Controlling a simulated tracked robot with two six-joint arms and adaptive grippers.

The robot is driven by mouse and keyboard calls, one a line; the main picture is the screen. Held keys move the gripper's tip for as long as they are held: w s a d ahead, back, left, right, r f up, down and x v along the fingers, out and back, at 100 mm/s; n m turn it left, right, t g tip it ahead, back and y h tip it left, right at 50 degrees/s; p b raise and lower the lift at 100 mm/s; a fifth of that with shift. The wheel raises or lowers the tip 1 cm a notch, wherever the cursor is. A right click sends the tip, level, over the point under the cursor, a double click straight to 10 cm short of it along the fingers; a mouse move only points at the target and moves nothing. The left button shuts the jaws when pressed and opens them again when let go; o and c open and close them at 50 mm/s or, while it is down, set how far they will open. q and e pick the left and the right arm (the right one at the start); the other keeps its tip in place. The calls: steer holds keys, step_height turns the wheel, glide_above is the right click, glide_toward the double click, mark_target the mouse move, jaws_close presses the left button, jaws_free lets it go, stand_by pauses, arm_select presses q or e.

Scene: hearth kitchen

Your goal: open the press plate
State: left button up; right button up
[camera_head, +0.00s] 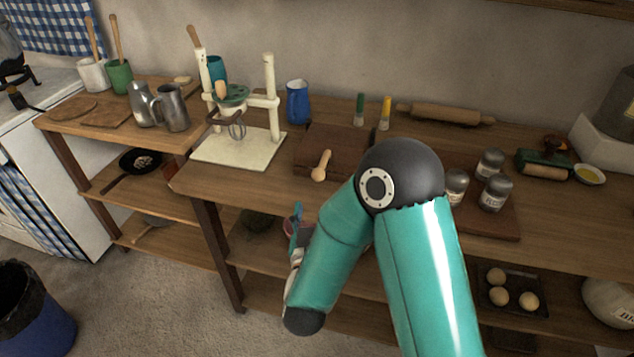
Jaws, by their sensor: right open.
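The press shows as a flat reddish-brown wooden block (335,148) on the middle of the wooden counter. A pale wooden handle (321,166) juts from its front edge toward me. The plate looks flat and down on its base; the hinge cannot be made out. My right gripper (296,236) is low in front of the counter, below and left of the handle and apart from it. It is open, and partly hidden behind my own teal forearm. My left gripper is not in view.
Several grey shakers (495,192) stand on a brown board to the right. The counter's front edge lies above my gripper. Shelves below hold pans and eggs (499,297).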

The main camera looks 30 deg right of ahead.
mark_target(318, 179)
steer(key=p+x, duration=0.2)
steer(key=x, duration=0.9)
steer(key=shift+w+d, duration=0.2)
steer(key=shift+d, duration=0.05)
steer(key=shift+c, duration=0.2)
jaws_close()
